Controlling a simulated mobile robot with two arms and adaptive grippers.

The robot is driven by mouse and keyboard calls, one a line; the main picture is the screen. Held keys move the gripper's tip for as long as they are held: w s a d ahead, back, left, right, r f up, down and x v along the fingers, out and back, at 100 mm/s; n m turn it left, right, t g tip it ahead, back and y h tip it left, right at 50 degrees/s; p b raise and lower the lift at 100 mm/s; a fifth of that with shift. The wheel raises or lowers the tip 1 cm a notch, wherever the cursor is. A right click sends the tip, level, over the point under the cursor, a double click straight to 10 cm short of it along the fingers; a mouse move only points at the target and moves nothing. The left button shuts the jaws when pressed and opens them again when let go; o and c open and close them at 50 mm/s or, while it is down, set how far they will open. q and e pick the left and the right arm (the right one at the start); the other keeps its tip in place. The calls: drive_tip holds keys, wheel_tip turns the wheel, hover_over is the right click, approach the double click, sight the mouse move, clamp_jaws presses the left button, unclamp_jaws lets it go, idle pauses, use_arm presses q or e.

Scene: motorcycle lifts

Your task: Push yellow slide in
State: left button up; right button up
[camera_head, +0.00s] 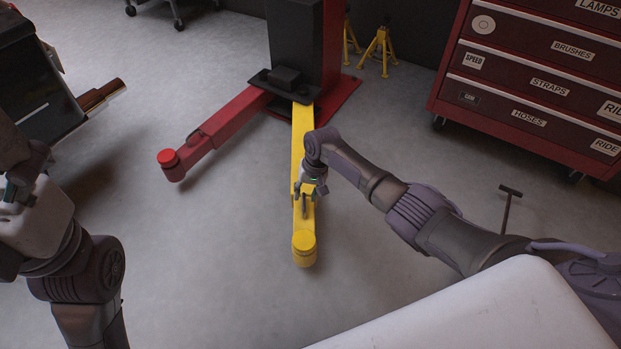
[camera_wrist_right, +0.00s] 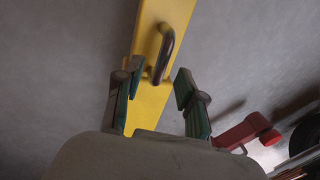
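The yellow slide (camera_head: 304,222) is a long lift arm reaching forward from the red post, with a round yellow pad at its near end. In the right wrist view the yellow slide (camera_wrist_right: 150,105) carries a dark metal handle (camera_wrist_right: 166,50) on its face. My right gripper (camera_head: 309,192) is over the middle of the slide. In the wrist view its two green-padded fingers (camera_wrist_right: 157,80) are apart, with the handle's lower end between their tips; I cannot tell whether they touch it. My left gripper (camera_head: 18,188) is at the left edge, partly cut off, its fingers unclear.
A red lift arm (camera_head: 225,122) with a red pad extends left of the yellow slide from the red post (camera_head: 332,50). A red drawer cabinet (camera_head: 530,85) stands at the right. Yellow stands (camera_head: 379,48) are behind. The grey floor around the slide's near end is clear.

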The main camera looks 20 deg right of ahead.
wheel_tip(320, 180, up, 10)
drive_tip(key=d, duration=0.2)
drive_tip(key=shift+s+r, duration=0.25)
drive_tip(key=shift+s, duration=0.05)
